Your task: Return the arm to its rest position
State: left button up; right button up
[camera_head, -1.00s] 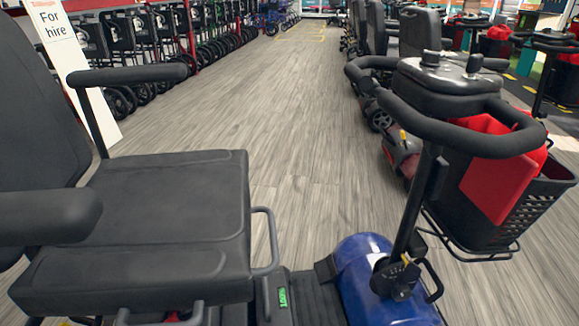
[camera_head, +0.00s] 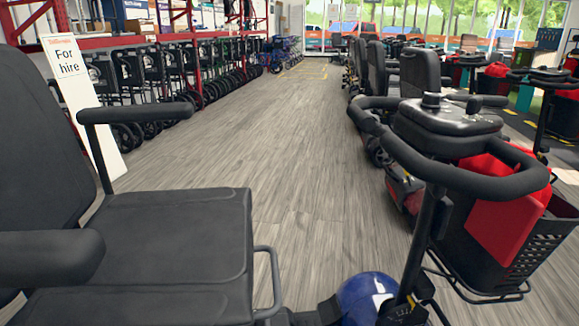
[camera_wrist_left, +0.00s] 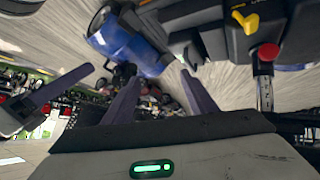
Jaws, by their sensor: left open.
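My left gripper (camera_wrist_left: 160,92) shows in the left wrist view as two dark purple fingers, spread apart with nothing between them. Beyond the fingers, toward the top, is the blue body (camera_wrist_left: 128,40) of a scooter, apart from the fingertips as far as I can tell. Neither of my arms shows in the head view. There, a scooter with a black seat (camera_head: 150,255), a blue front cover (camera_head: 368,297) and a black handlebar (camera_head: 465,180) stands close in front of me. My right gripper is not in view.
A black basket (camera_head: 530,245) holding something red (camera_head: 500,220) hangs at the scooter's front. A "For hire" board (camera_head: 85,100) and folded wheelchairs line the left. More scooters stand right. The grey floor aisle (camera_head: 270,140) is clear. A yellow lever (camera_wrist_left: 246,22) and red knob (camera_wrist_left: 268,52) are near the left gripper.

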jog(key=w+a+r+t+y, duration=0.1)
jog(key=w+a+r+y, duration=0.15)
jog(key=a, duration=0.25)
pick_arm(q)
jog(key=s+a+r+y+p, duration=0.1)
jog(key=r+p, duration=0.3)
jog(key=p, duration=0.5)
jog(key=s+a+r+y+p, duration=0.1)
jog(key=a+r+p, duration=0.2)
jog(key=p, duration=0.5)
jog(key=s+a+r+n+y+p, duration=0.1)
jog(key=a+r+p, duration=0.2)
jog(key=p, duration=0.6)
jog(key=shift+r+t+p, duration=0.35)
jog(key=shift+r+t, duration=0.05)
jog(key=shift+r, duration=0.4)
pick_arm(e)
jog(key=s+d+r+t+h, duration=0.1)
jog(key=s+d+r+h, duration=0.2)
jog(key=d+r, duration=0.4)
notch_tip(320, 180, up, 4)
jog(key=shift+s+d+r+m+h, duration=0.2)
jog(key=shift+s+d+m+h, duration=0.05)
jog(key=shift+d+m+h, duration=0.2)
pick_arm(q)
jog(key=shift+a, duration=0.1)
